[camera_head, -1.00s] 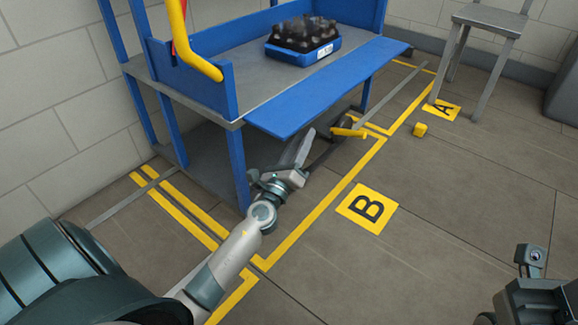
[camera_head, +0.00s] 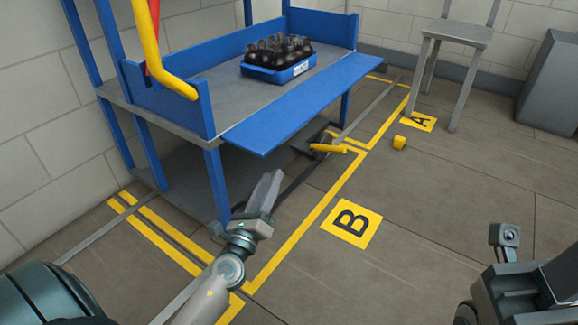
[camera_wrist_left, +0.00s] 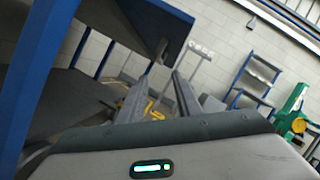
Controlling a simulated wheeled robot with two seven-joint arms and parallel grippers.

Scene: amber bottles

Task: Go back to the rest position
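My left gripper (camera_head: 268,185) is in front of the blue and grey shelf unit (camera_head: 290,128), low beside its front leg and below the shelf edge. In the left wrist view its two fingers (camera_wrist_left: 163,75) stand apart with nothing between them. The shelf's blue post and underside show at the left there. A blue crate (camera_head: 262,75) with several dark amber bottles (camera_head: 278,50) stands on the shelf, away from the gripper.
Yellow floor lines surround the shelf, with floor markers B (camera_head: 351,223) and A (camera_head: 418,121). A small yellow block (camera_head: 399,142) lies near marker A. A grey chair (camera_head: 458,40) stands at the back right. The floor right of marker B is clear.

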